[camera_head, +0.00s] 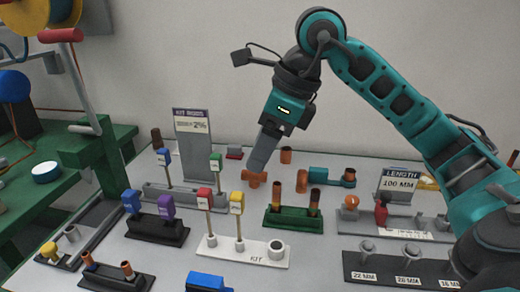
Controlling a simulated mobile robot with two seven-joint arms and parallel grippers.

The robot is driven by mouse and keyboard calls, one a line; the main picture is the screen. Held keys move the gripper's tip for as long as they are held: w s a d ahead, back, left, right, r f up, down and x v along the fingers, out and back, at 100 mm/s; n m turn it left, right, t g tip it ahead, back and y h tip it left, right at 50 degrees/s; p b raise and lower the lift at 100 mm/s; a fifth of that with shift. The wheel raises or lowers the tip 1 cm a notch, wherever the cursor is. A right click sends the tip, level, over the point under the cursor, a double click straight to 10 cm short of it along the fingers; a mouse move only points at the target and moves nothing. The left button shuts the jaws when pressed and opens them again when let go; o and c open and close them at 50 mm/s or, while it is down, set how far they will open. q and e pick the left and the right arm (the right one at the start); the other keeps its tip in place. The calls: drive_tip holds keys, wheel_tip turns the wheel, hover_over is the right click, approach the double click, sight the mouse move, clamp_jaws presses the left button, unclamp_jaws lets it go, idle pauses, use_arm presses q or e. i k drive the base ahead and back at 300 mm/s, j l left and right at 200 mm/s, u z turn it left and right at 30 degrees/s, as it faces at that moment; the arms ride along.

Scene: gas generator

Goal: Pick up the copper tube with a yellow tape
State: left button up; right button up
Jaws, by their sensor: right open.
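My right gripper (256,168) comes down from the upper right. It is open, its fingertips just above or at a small copper tee fitting (254,179) on the table; I cannot tell whether they touch. Two copper tubes (276,197) stand upright in a green holder (292,220), right of and nearer than the gripper. Two shorter copper pieces (127,270) stand in a black holder (113,280) at the front left. No yellow tape can be made out on any tube at this size. My left gripper is not in view.
A grey rack (398,228) and a LENGTH 100 MM sign (397,187) stand on the right. A green bench (70,170) is at left.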

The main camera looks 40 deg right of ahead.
sight(276, 190)
drive_tip(key=k+j, duration=0.8)
drive_tip(key=j, duration=0.1)
